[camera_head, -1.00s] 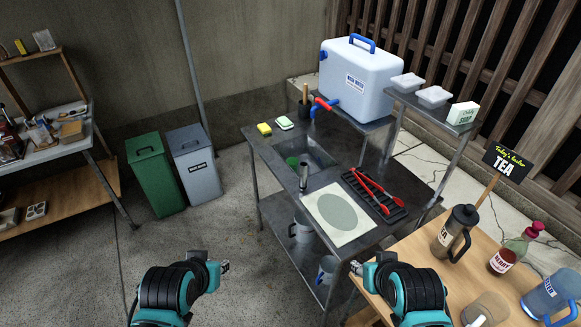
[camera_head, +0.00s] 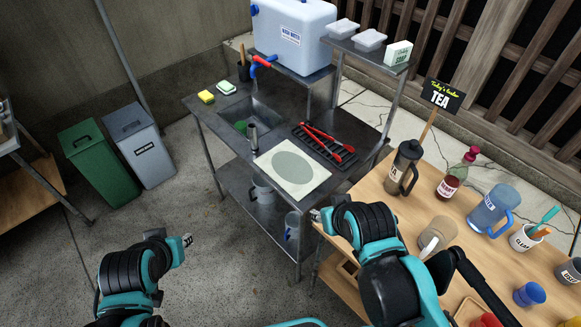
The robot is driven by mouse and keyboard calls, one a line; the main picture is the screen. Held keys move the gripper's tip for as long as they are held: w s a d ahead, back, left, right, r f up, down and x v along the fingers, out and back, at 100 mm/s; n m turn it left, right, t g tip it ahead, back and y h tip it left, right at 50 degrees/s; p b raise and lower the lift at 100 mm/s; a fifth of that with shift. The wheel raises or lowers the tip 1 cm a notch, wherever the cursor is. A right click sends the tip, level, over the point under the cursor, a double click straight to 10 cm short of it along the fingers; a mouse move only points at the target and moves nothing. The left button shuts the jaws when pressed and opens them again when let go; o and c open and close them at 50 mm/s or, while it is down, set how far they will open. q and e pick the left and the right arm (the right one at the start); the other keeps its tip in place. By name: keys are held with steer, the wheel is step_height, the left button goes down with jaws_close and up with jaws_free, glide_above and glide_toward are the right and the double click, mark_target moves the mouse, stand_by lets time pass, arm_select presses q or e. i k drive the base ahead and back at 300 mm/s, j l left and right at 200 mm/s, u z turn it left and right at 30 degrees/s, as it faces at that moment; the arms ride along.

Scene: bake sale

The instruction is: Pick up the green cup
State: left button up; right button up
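A small green cup (camera_head: 241,127) sits in the sink basin (camera_head: 262,110) of the metal table, in the head view. Only part of it shows, and the rim and faucet area partly hide it. My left gripper (camera_head: 188,240) is over the floor to the lower left of the table, well apart from the cup. My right gripper (camera_head: 314,214) is near the table's right leg and the wooden table's left corner, also apart from the cup. Both grippers are too small in view to tell if they are open, and I see nothing held.
A round-patterned mat (camera_head: 320,176) and a black rack (camera_head: 318,152) with red tongs lie beside the sink. A large water cooler (camera_head: 292,38) stands behind. The wooden table (camera_head: 376,205) at right holds a tea flask (camera_head: 403,168), bottle and mugs. Bins (camera_head: 139,150) stand left on open floor.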

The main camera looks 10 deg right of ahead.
mark_target(241, 126)
steer(key=i+j+z, duration=0.3)
steer(key=i+j, duration=0.4)
steer(key=i+j+z, duration=0.35)
steer(key=i+j, duration=0.45)
steer(key=j+z, duration=0.1)
steer(key=z, duration=0.6)
